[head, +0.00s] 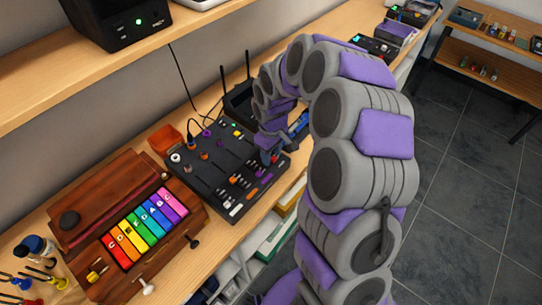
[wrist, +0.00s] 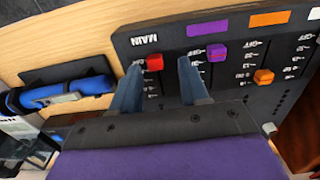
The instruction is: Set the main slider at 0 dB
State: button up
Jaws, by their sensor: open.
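The black mixer panel (head: 222,190) lies on the wooden bench in the head view. In the wrist view, the main slider's red knob (wrist: 154,62) sits beside the upside-down MAIN label (wrist: 145,40), at the label end of its track. Scale marks run below it, too small to read. My gripper (wrist: 160,65) is open, with one finger on each side of the red knob. The knob is closer to the left finger; I cannot tell if they touch. In the head view my gripper (head: 269,147) is over the panel's right side.
A purple knob (wrist: 216,52) is just right of my right finger, and an orange knob (wrist: 264,76) is farther right. A blue roll (wrist: 68,94) lies left of the panel. A colourful xylophone box (head: 143,229) stands beside the panel in the head view.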

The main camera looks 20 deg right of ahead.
jog(key=shift+d+f, duration=0.25)
jog(key=shift+f, duration=0.2)
jog(key=shift+d+f, duration=0.15)
jog(key=shift+d, duration=0.25)
jog(key=shift+a, duration=0.45)
jog(key=c, duration=0.4)
jog(key=shift+d, duration=0.15)
grip_shut()
